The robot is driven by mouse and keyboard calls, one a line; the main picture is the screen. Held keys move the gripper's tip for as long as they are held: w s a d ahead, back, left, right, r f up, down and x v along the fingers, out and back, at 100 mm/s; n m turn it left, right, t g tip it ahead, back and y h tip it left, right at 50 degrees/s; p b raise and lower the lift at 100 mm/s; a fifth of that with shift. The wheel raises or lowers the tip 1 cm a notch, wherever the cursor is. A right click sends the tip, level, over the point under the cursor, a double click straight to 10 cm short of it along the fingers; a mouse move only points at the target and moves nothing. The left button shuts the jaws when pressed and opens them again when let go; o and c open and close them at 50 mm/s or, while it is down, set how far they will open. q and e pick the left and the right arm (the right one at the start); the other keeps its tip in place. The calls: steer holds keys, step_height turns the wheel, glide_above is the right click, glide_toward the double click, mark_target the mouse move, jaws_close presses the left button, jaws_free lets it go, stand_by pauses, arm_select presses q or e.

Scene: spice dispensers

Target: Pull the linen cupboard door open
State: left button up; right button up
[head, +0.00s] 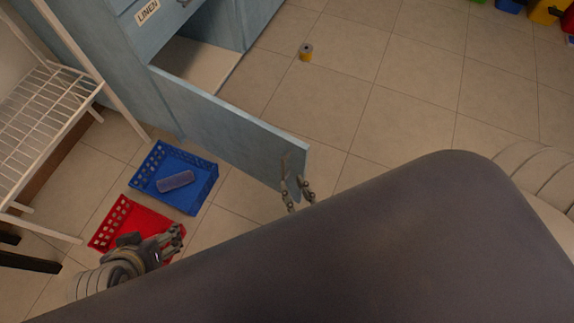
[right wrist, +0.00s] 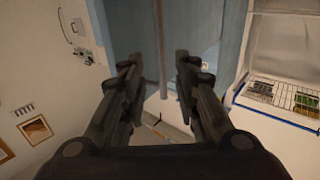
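The light-blue cupboard with the LINEN label (head: 147,12) stands at the upper left of the head view. Its door (head: 225,130) is swung well out from the opening, and a pale inner floor (head: 198,67) shows. My right gripper (head: 297,188) is at the door's free end. In the right wrist view the gripper (right wrist: 155,62) has its fingers apart, with a thin upright handle bar (right wrist: 162,45) between them. I see gaps beside the bar, but cannot tell whether it touches deeper in. My left gripper (head: 174,240) is open and empty above the red crate.
A blue crate (head: 206,190) holding a rolled purple-grey item (head: 175,181) and a red crate (head: 108,231) are on the tiled floor. A white wire rack (head: 50,105) stands left. A yellow roll (head: 306,53) lies beyond the door. The floor at upper right is mostly clear.

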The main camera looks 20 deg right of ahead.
steer(key=s, duration=0.5)
steer(key=shift+s+d, duration=0.1)
steer(key=shift+s, duration=0.1)
stand_by(0.3)
